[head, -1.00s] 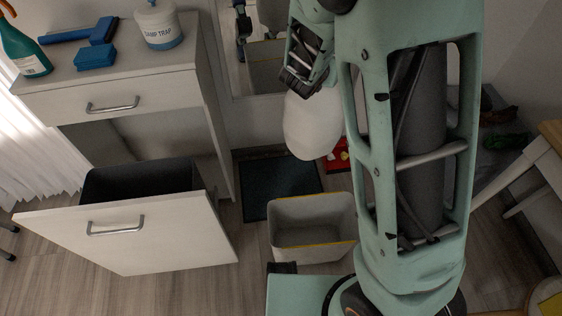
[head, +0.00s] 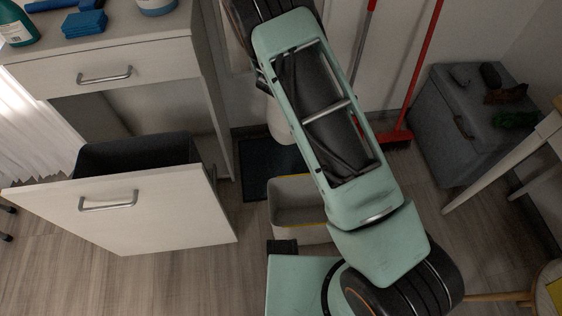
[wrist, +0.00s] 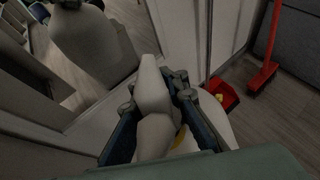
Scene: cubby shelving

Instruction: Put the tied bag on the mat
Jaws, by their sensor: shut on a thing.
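The tied bag is pale and off-white. In the head view the bag (head: 280,122) shows only as a small part beside my arm, above the far edge of the dark mat (head: 256,176). In the wrist view my gripper (wrist: 154,98) is shut on the bag's narrow tied neck (wrist: 151,92), with a finger on each side. The bag's wider body (wrist: 212,118) hangs behind the right finger. The mat lies flat on the floor by the cabinet. My arm hides my gripper and most of the bag in the head view.
A grey bin (head: 287,208) with a yellow rim stands just in front of the mat. An open drawer (head: 120,215) is at left. A red broom (head: 400,135) leans near a grey chest (head: 465,125). A red dustpan (wrist: 223,94) is near the bag in the wrist view.

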